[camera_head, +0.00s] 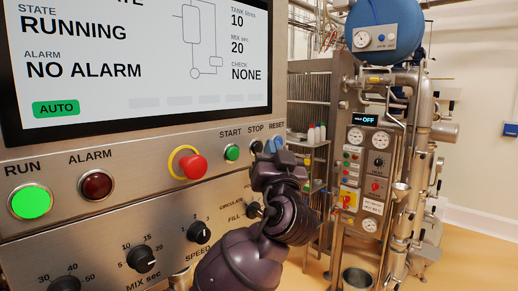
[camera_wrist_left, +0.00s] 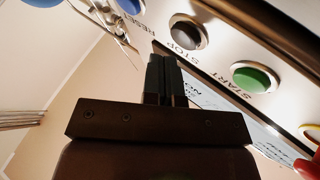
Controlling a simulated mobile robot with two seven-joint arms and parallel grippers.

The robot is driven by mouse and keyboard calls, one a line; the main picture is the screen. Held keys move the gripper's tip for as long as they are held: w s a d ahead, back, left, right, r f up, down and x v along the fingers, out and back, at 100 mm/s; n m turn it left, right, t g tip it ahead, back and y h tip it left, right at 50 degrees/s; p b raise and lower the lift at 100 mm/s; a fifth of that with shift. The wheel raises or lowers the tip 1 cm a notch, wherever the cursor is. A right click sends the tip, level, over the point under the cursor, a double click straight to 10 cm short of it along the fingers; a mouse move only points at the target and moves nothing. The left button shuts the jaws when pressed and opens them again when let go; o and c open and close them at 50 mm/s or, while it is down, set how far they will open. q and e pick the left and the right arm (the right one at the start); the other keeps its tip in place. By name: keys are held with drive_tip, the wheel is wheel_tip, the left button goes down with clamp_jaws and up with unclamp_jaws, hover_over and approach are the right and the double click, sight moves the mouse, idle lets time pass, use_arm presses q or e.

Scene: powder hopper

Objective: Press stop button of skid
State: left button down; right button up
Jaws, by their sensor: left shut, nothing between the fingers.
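The skid's control panel (camera_head: 130,170) fills the left of the head view. The black STOP button (camera_head: 257,146) is between the green START button (camera_head: 232,152) and the blue RESET button (camera_head: 270,146). My left gripper (camera_head: 284,158) is shut and empty, close to the panel at the lower right of STOP, partly covering RESET. In the left wrist view the STOP button (camera_wrist_left: 188,31) is beyond and slightly right of my shut fingertips (camera_wrist_left: 164,62), with START (camera_wrist_left: 254,77) further right. I see no clear contact with STOP. My right gripper is in neither view.
A red emergency button (camera_head: 192,166) with a yellow ring is left of START. Black knobs (camera_head: 199,232) sit below. The screen (camera_head: 130,60) reads RUNNING and NO ALARM, and the RUN lamp (camera_head: 30,202) glows green. Piping and a second panel (camera_head: 365,180) stand at right.

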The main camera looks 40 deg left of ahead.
use_arm(q)
drive_tip(key=shift+a+b, duration=0.4)
drive_tip(key=shift+a, duration=0.4)
idle(0.9)
drive_tip(key=shift+d, duration=0.8)
drive_tip(key=d+b, duration=0.1)
drive_tip(key=d, duration=0.4)
drive_tip(key=shift+s, duration=0.2)
idle(0.4)
idle(0.8)
